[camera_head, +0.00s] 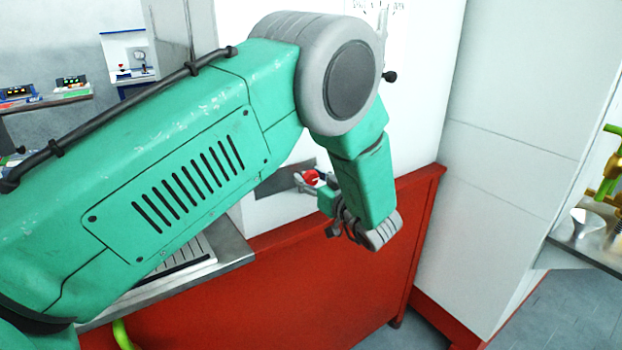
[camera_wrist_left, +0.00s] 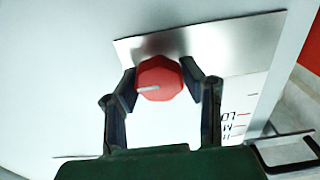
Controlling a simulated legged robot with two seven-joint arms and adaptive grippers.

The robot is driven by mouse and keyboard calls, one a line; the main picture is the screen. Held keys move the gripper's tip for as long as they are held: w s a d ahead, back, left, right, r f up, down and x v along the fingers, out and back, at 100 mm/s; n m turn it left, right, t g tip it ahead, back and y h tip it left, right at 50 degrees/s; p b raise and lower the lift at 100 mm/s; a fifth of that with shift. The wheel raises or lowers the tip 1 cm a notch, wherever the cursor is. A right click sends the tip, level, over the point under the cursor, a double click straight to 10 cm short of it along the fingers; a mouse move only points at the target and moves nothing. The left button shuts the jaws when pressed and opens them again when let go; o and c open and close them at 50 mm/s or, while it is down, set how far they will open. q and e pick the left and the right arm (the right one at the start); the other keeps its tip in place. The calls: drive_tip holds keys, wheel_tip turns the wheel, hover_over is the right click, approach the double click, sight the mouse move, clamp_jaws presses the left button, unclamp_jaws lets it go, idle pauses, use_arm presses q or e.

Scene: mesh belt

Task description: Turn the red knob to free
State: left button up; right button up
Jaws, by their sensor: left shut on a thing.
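The red knob (camera_wrist_left: 160,78) sits on a metal plate (camera_wrist_left: 225,52) in the left wrist view, with a pale pointer mark across its left half. In the head view the knob (camera_head: 312,177) shows small on the white panel, partly behind my gripper. My left gripper (camera_wrist_left: 158,80) has one finger on each side of the knob and is shut on it. In the head view this gripper (camera_head: 308,182) reaches the panel from the right. Printed red and black marks with letters (camera_wrist_left: 232,126) are partly visible right of the gripper. My right gripper is not in view.
A red cabinet (camera_head: 310,290) stands below the white panel (camera_head: 425,110). A grey-edged counter (camera_head: 225,255) is at the lower left. Shelves with small devices (camera_head: 45,97) are at the far left. A green and brass fitting (camera_head: 608,180) stands at the far right.

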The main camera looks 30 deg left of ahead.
use_arm(q)
drive_tip(key=n+b, duration=0.3)
drive_tip(key=n, duration=0.2)
drive_tip(key=shift+f, duration=0.15)
drive_tip(key=n+b, duration=0.3)
drive_tip(key=shift+f+n, duration=0.1)
drive_tip(key=shift+n, duration=0.2)
drive_tip(key=n+b, duration=0.6)
drive_tip(key=shift+s+f, duration=0.15)
drive_tip(key=shift+f, duration=0.05)
drive_tip(key=shift+n+b, duration=1.6)
drive_tip(key=shift+b, duration=0.2)
drive_tip(key=o, duration=1.2)
drive_tip(key=shift+r, duration=0.1)
